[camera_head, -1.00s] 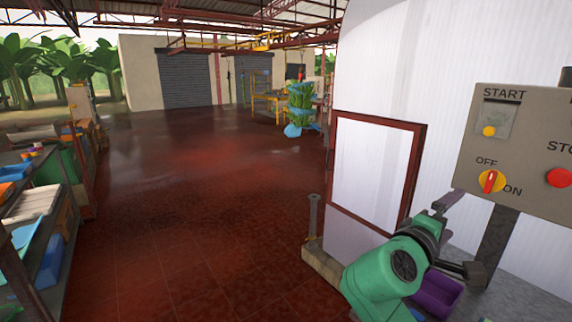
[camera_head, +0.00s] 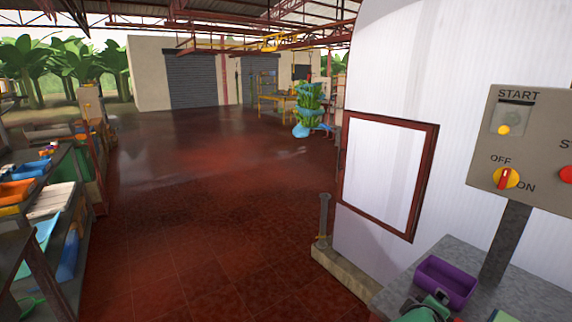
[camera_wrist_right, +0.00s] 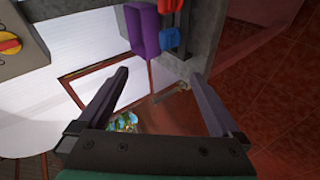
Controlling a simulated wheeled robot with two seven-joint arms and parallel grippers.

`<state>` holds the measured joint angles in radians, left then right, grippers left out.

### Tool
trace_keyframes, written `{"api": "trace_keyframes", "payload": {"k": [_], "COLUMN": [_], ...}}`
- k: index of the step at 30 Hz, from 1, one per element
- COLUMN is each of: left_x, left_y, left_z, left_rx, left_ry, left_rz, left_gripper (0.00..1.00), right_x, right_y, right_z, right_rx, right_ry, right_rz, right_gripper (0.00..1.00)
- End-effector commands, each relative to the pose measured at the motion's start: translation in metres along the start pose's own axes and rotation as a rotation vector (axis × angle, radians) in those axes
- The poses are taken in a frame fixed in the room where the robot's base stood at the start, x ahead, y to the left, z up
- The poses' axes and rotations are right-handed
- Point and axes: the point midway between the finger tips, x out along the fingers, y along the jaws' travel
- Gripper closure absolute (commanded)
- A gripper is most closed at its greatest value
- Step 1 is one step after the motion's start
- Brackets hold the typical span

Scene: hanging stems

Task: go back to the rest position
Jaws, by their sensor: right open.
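My right gripper (camera_wrist_right: 159,76) is open in the right wrist view, with its two dark fingers spread and nothing between them. The gripper's fingertips cannot be made out there. My left gripper is not in view.
The grey control box (camera_head: 528,140) with a yellow-and-red knob stands on a post at right. It shows partly in the wrist view (camera_wrist_right: 20,25). A white wall with a red-framed panel (camera_head: 385,175) stands behind. Cluttered shelves (camera_head: 45,215) line the left. The red floor (camera_head: 210,190) is open.

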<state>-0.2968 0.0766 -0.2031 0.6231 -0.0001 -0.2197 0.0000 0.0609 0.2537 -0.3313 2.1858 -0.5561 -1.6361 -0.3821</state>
Motion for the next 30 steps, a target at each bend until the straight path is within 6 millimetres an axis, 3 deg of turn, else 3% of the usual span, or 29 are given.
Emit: {"api": "trace_keyframes", "payload": {"k": [3,9,17,25,30], "left_x": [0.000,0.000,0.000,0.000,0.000], "left_y": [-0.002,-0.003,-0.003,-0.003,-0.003], "left_z": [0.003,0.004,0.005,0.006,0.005], "left_rx": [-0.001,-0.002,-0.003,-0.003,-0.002], "left_ry": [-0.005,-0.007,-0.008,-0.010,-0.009], "left_rz": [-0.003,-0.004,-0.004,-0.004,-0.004], "left_gripper": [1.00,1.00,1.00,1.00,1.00], "right_x": [0.006,-0.004,-0.041,0.019,0.055], "right_y": [-0.053,-0.132,-0.205,-0.275,-0.334], "right_z": [0.025,0.069,0.119,0.129,0.152], "right_rx": [0.089,0.266,0.499,0.477,0.459], "right_ry": [-0.005,-0.055,-0.175,-0.208,-0.235], "right_rz": [-0.182,-0.462,-0.746,-0.759,-0.773], "right_gripper": [0.00,0.00,0.00,0.00,0.00]}}
